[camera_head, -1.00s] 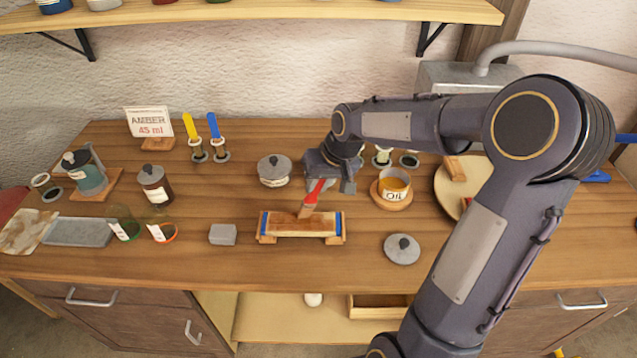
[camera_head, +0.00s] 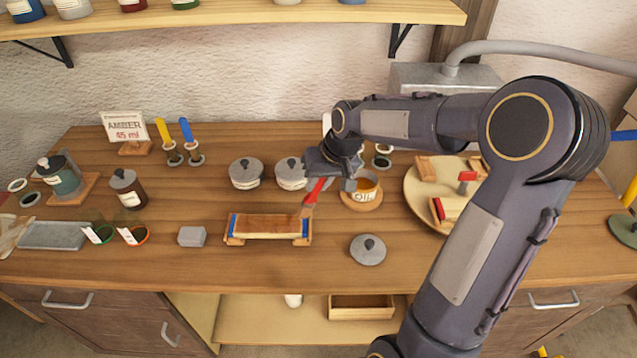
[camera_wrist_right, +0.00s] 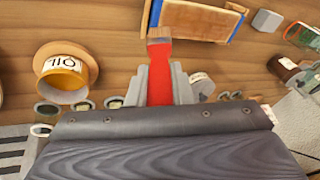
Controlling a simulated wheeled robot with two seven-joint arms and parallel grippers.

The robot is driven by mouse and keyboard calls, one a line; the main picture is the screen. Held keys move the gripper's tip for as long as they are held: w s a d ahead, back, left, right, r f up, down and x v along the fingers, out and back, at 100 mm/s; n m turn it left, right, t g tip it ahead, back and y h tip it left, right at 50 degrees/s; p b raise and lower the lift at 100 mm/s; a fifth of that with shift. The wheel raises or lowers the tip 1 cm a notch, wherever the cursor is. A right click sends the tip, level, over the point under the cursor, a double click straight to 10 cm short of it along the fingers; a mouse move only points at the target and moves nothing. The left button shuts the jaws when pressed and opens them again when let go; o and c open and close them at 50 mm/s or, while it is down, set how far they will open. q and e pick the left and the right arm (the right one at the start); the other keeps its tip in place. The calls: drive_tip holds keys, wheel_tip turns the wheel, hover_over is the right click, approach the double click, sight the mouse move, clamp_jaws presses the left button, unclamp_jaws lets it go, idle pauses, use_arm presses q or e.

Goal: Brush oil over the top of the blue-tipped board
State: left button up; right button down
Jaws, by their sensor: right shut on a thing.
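The blue-tipped board (camera_head: 268,226) lies on low wooden supports on the bench, with a brown top and a blue band at each end. It also shows at the top of the wrist view (camera_wrist_right: 200,20). My right gripper (camera_head: 334,178) is shut on the red handle of a brush (camera_head: 315,193), held tilted with its bristles down at the board's right end. The brush also shows in the wrist view (camera_wrist_right: 159,75); I cannot tell whether the bristles touch. The oil pot (camera_head: 363,188) stands right of the gripper, amber inside. My left gripper is out of view.
Lidded grey pots (camera_head: 246,173) stand behind the board. A loose lid (camera_head: 368,250) lies to its front right and a grey block (camera_head: 192,236) to its left. A round wooden tray (camera_head: 415,191) holds more pieces at right. The bench front is clear.

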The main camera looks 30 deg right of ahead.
drive_tip(key=shift+w+a+r+p, duration=0.1)
drive_tip(key=shift+r+p, duration=0.05)
drive_tip(key=shift+r, duration=0.35)
drive_tip(key=shift+w+a+r+p, duration=0.1)
drive_tip(key=shift+r+p, duration=0.05)
drive_tip(key=shift+r, duration=0.3)
drive_tip(key=shift+a+r+p, duration=0.15)
drive_tip(key=shift+r+p, duration=0.4)
drive_tip(key=shift+r, duration=0.25)
drive_tip(key=shift+r+p, duration=0.55)
drive_tip(key=shift+r, duration=0.15)
drive_tip(key=shift+r+p, duration=0.8)
drive_tip(key=shift+r, duration=0.3)
